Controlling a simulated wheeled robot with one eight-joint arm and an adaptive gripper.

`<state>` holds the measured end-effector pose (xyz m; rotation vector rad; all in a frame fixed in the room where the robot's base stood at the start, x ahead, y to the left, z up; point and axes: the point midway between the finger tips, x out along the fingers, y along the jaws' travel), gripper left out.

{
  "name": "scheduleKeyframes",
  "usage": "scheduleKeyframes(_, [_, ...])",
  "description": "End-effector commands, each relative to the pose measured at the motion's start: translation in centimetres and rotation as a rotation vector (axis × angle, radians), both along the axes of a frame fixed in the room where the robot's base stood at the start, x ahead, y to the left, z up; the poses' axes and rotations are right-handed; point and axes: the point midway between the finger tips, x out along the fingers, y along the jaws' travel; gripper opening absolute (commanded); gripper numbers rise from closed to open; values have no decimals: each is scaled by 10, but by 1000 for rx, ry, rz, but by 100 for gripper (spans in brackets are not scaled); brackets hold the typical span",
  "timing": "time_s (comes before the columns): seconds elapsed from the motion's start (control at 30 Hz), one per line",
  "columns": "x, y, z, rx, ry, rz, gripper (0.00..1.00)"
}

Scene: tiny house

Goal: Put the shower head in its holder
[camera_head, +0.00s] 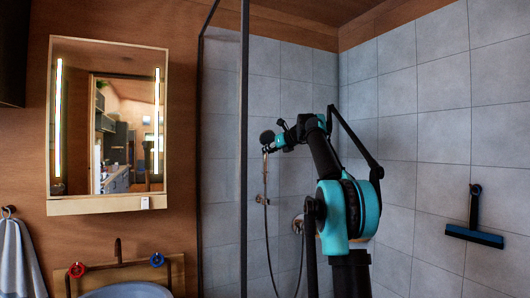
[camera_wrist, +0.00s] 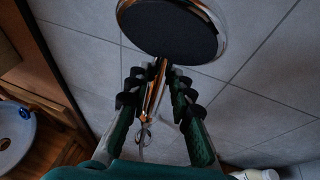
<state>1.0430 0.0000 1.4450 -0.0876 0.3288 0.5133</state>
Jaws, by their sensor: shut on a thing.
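The shower head (camera_head: 267,137) has a round dark face and a shiny metal rim and handle. In the wrist view its disc (camera_wrist: 170,28) is at the top, and its handle (camera_wrist: 155,88) runs down between the fingers. My gripper (camera_head: 277,143) is shut on the handle; both fingers also show in the wrist view (camera_wrist: 157,88). In the head view the shower head is up in front of the grey tiled wall, with the hose (camera_head: 266,240) hanging below. A small copper-coloured fitting (camera_head: 262,199) shows below it, perhaps the holder; I cannot tell.
A dark-framed glass panel (camera_head: 244,150) stands left of my arm. A round metal valve (camera_head: 298,223) is on the wall. A blue-and-black squeegee (camera_head: 474,234) hangs on the right wall. The basin (camera_head: 128,291) and mirror (camera_head: 108,125) are at left. A white bottle (camera_wrist: 255,174) shows low in the wrist view.

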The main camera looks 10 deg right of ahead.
Motion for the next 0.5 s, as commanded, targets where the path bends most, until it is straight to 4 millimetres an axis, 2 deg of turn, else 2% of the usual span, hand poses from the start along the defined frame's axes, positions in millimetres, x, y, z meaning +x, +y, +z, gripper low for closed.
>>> scheduleKeyframes(0.5, [0, 0, -42, 1, 0, -1, 0])
